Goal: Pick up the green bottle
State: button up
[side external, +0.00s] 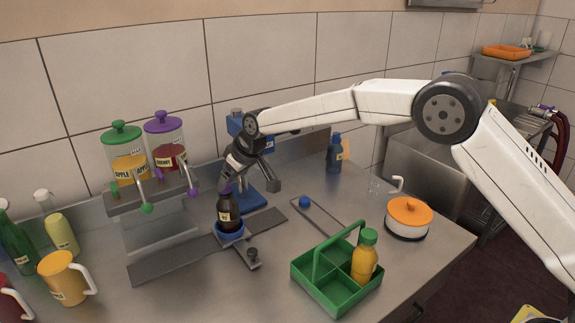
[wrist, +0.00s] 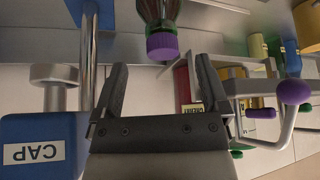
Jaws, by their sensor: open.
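A dark green bottle (side external: 17,246) with a pale label stands at the far left of the counter in the side view, partly cut off by the picture edge. My gripper (side external: 246,180) is well to the right of it. It is open and empty; both fingers also show apart in the wrist view (wrist: 160,72). A dark bottle (side external: 229,213) with a purple cap stands upright in a blue round holder just below my gripper. In the wrist view the purple cap (wrist: 162,46) lies beyond the fingertips, outside the jaws. I cannot clearly make out the green bottle there.
A yellow-green bottle (side external: 62,236) and yellow mug (side external: 66,278) stand near the green bottle. Two dispensers (side external: 128,150) sit on a raised stand. A blue CAP machine (wrist: 38,145) is close beside my gripper. A green crate (side external: 330,298) holds an orange bottle; an orange-lidded pot (side external: 409,217) is right.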

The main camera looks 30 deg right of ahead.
aim_at(229, 187)
jog(key=shift+w+a+f, duration=0.15)
jog(key=shift+w+f, duration=0.15)
jog(key=shift+f, duration=0.35)
jog(key=shift+f, duration=0.1)
jog(key=shift+x, duration=2.5)
jog(key=shift+a, duration=0.15)
jog(key=c, duration=1.3)
jog(key=shift+f, duration=0.2)
